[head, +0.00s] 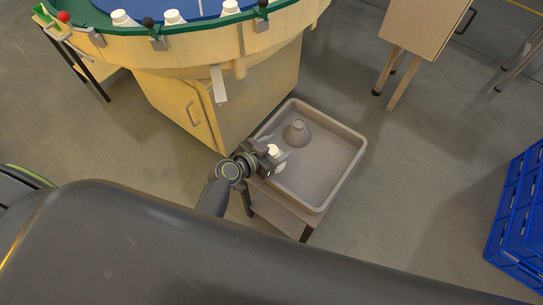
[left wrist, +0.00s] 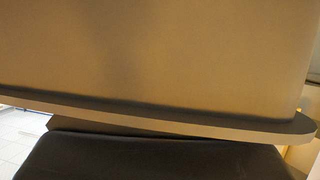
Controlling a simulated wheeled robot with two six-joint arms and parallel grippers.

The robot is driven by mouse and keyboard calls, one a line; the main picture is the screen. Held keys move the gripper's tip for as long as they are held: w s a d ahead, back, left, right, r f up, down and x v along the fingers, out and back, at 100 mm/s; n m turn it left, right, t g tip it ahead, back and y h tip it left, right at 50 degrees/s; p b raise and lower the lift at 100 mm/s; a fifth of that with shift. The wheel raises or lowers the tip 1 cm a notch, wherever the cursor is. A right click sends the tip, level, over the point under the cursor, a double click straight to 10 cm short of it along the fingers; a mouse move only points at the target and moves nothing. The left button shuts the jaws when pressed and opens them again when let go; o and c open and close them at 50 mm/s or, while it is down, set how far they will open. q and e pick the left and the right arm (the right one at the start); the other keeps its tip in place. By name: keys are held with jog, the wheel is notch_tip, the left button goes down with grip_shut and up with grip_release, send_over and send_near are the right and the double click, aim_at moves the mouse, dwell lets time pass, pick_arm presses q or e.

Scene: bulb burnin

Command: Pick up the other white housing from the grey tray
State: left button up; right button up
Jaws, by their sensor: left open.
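The grey tray (head: 345,165) stands on a small stand beside the wooden cabinet. My left gripper (head: 279,161) is over the tray's near left corner, with its fingers pointing into the tray. A white housing (head: 273,151) shows at the fingers, partly hidden by the gripper. The fingers are open, and I cannot tell whether they touch it. A grey dome-shaped piece with a narrow top (head: 297,133) sits in the tray just beyond. The left wrist view shows a plain brownish surface with a rim and a dark shape below; no housing is visible there. My right gripper is not in view.
A round table with a green rim (head: 190,27) holds several white pieces (head: 172,16) at the upper left. Its wooden cabinet (head: 200,105) stands close to the tray's left side. Blue crates (head: 515,225) are at the far right. The tray's right half is empty.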

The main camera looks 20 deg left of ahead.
pick_arm(q)
jog(key=c, duration=1.1)
jog(key=shift+o, duration=0.2)
jog(key=shift+r, duration=0.1)
